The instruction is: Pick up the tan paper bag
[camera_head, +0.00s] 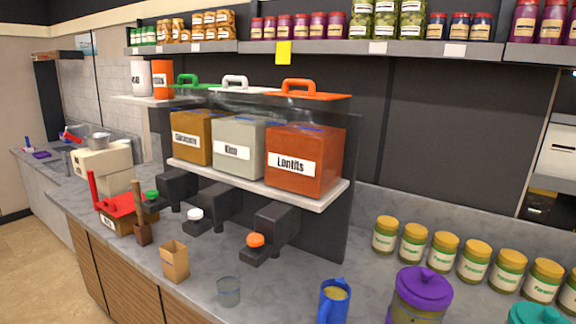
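The tan paper bag (174,262) stands upright on the grey marble counter, left of centre and near the counter's front edge. Its top is open. A clear glass (229,291) stands to its right, apart from it. A brown wooden holder with a stick-like handle (143,232) stands behind it to the left. My gripper does not show in the view, so its state and distance from the bag cannot be seen.
Dispensers with a lentils bin (304,159) hang over the counter behind the bag. A red-topped box (118,211) stands left.

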